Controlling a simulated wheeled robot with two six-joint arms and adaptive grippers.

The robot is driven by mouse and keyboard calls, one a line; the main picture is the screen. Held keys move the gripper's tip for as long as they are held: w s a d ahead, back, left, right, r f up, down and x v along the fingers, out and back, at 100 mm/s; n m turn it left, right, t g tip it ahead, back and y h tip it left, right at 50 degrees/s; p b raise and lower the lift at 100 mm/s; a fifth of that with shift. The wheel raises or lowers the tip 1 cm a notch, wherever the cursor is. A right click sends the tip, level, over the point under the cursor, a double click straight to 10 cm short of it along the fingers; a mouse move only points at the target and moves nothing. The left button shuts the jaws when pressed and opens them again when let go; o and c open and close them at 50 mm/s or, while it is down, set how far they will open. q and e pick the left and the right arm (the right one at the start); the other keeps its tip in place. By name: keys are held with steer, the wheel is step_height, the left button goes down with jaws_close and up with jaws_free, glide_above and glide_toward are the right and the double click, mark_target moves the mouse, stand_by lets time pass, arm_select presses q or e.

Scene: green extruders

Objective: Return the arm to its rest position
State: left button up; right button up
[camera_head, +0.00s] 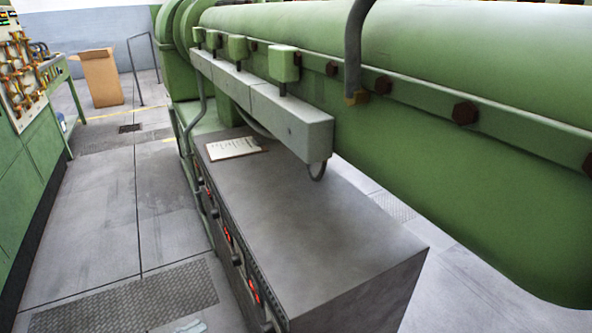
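Neither of my arms and neither gripper shows in the head view. Whether they are open, shut or holding anything cannot be seen from here.
A grey cabinet (320,215) with red-lit controls on its left side stands in front, a paper sheet (233,148) on top. A big green extruder (450,75) with a grey box rail (290,115) runs along the right. A cardboard box (101,78) stands far left. The floor aisle (110,215) is mostly clear.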

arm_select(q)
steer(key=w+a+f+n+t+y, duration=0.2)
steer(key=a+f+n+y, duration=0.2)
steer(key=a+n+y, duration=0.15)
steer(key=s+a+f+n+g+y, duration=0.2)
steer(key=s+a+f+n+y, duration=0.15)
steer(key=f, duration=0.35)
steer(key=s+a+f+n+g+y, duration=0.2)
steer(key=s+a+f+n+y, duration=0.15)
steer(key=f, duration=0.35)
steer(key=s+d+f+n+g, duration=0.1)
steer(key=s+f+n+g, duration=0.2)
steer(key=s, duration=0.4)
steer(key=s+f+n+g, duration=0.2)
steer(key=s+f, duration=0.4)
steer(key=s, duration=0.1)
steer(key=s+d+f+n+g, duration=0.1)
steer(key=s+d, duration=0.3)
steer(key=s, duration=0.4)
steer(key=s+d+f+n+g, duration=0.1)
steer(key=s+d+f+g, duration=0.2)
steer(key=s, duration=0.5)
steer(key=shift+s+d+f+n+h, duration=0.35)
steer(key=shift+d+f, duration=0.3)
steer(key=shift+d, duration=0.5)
